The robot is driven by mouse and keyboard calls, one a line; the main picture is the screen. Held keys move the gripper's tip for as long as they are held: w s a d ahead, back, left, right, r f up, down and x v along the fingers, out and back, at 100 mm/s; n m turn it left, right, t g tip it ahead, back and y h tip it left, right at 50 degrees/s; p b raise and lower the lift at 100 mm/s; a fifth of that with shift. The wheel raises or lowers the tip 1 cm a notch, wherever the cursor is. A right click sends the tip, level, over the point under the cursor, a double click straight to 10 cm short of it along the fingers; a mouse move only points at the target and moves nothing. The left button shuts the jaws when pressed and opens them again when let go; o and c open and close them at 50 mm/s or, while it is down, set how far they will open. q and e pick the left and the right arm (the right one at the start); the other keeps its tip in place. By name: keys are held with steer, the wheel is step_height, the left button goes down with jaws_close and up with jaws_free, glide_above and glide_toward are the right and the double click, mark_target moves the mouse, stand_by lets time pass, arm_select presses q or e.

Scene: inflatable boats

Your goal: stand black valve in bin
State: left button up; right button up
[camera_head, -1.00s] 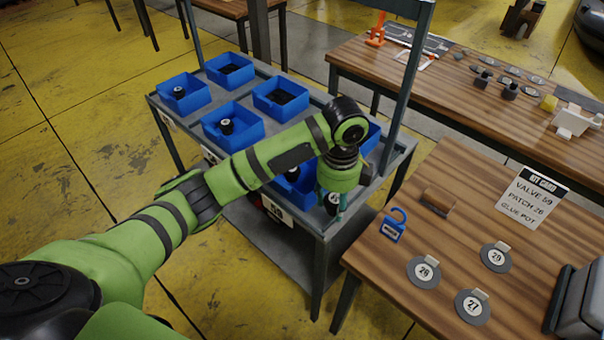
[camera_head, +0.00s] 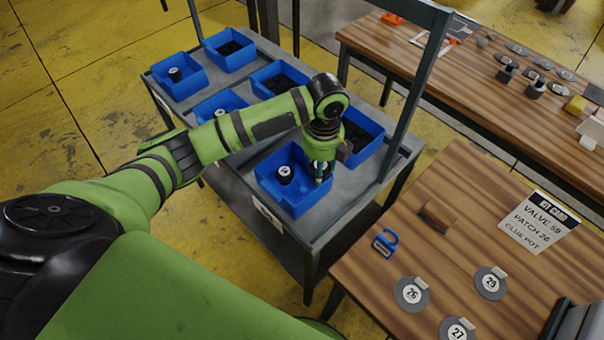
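My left gripper (camera_head: 321,175) points down inside the right part of the front blue bin (camera_head: 297,205). Its teal fingers appear closed around a small dark piece with a pale mark, which looks like the black valve; the bin wall and the fingers hide most of it. Another black valve (camera_head: 285,175) with a white numbered top stands upright in the same bin, to the left of the gripper and apart from it. My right gripper is not in view.
The bins stand on a grey cart (camera_head: 345,212) with upright posts. Other blue bins (camera_head: 180,92) hold black parts. A bench stands behind.

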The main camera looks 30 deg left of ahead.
arm_select(q)
steer(key=a+f, duration=0.1)
steer(key=f, duration=0.1)
steer(key=s+a+f+p, duration=0.1)
steer(key=f, duration=0.1)
steer(key=a+f+p, duration=0.1)
steer(key=f, duration=0.1)
steer(key=shift+s+a, duration=0.25)
steer(key=shift+a, duration=0.15)
steer(key=shift+f, duration=1)
steer(key=o, duration=0.9)
steer(key=shift+c, duration=0.2)
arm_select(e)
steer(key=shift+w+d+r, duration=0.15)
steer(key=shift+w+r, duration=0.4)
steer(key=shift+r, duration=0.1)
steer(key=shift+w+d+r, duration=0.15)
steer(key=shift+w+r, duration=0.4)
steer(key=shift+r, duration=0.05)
arm_select(q)
steer(key=shift+r, duration=0.1)
